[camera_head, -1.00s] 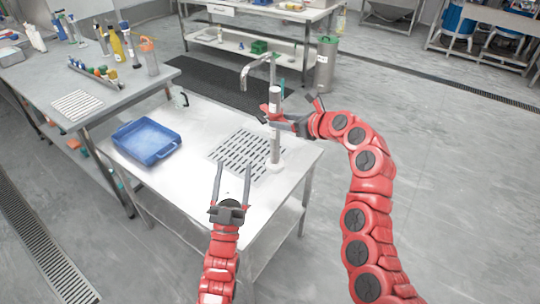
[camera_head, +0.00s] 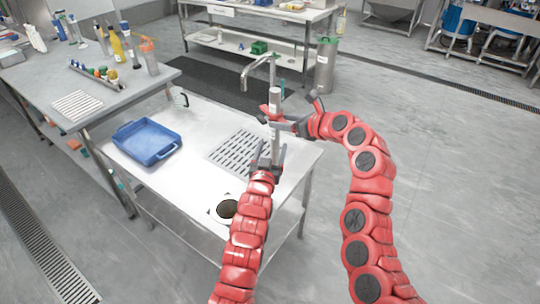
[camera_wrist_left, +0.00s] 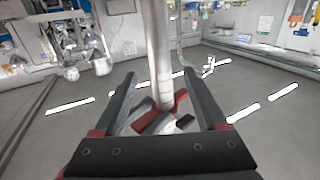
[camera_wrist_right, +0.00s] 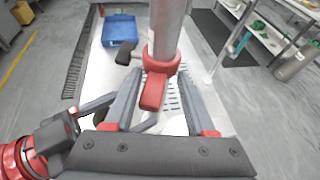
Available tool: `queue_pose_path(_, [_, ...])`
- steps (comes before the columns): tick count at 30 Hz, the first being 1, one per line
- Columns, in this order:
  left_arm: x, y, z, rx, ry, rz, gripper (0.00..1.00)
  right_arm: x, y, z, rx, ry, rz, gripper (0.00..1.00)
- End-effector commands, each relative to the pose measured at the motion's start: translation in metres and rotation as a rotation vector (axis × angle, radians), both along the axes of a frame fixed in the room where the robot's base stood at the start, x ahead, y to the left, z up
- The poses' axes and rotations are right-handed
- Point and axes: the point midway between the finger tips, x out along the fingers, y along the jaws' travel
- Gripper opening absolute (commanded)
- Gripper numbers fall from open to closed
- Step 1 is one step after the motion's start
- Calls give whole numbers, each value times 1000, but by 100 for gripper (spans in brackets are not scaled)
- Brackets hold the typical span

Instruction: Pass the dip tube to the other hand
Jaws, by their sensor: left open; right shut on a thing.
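The dip tube (camera_head: 275,100) is a tall grey metal tube with a red collar. It stands upright in the head view above the front table. My left gripper (camera_head: 270,152) is open, low beside the tube. In the left wrist view, the tube (camera_wrist_left: 158,45) runs upright between the two spread fingers (camera_wrist_left: 160,100). I cannot tell whether they touch it.
A blue tray (camera_head: 147,141) sits on the left of the front table (camera_head: 185,190). A slotted drain plate (camera_head: 238,150) lies beside the tube. A dark round opening (camera_head: 228,209) is near the front edge.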

Motion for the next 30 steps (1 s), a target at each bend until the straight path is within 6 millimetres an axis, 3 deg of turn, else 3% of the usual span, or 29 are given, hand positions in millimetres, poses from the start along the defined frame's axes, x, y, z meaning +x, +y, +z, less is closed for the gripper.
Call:
queue_pose_path(9, [51, -11, 2, 0, -4, 1, 74, 0, 0, 1, 1, -1, 0, 0])
queue_pose_path(15, [72, -16, 1, 2, -3, 1, 74, 0, 0, 1, 1, -1, 0, 0])
queue_pose_path(30, [82, -19, 0, -1, -3, -1, 74, 0, 0, 1, 1, -1, 0, 0])
